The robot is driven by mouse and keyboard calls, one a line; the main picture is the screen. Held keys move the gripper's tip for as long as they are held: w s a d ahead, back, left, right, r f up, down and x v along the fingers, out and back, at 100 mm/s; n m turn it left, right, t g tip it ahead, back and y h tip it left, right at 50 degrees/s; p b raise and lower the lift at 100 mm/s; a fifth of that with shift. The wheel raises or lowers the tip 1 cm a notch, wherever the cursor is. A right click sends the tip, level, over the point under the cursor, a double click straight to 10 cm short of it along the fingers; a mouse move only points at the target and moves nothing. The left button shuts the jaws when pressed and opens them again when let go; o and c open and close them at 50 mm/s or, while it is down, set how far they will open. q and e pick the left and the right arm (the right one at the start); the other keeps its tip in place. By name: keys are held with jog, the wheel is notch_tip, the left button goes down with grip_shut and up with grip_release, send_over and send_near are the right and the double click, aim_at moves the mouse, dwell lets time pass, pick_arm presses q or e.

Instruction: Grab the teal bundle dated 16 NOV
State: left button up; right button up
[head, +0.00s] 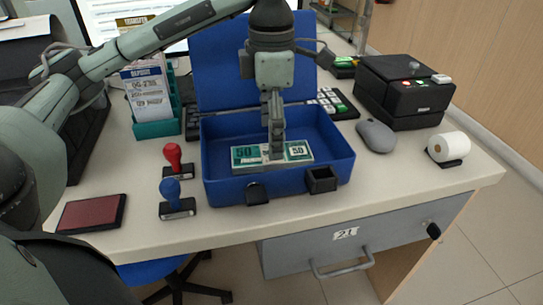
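A teal and white banknote bundle marked 50 (243,155) lies lengthwise across the open blue cash box (335,165), near its front wall. No date is legible on it. My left gripper (273,152) points straight down into the box, with its fingertips at the middle of the bundle. The fingers line up one behind the other from this view, so I cannot tell whether they are closed on the bundle or only around it. My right gripper is not in view.
The box's raised lid (220,70) stands behind the gripper. Left are a red-handled stamp (173,155), a blue-handled stamp (171,190) and an ink pad (92,213). Right are a mouse (376,136), a black printer (405,92) and a paper roll (449,147).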

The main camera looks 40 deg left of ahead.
pick_arm(q)
notch_tip(320, 180, down, 4)
jog(key=shift+r, duration=0.2)
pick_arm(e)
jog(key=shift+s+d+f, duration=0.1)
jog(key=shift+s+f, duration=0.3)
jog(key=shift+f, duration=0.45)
pick_arm(q)
jog(key=c, duration=1.3)
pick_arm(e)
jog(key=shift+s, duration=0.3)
pick_arm(q)
jog(key=shift+r, duration=0.15)
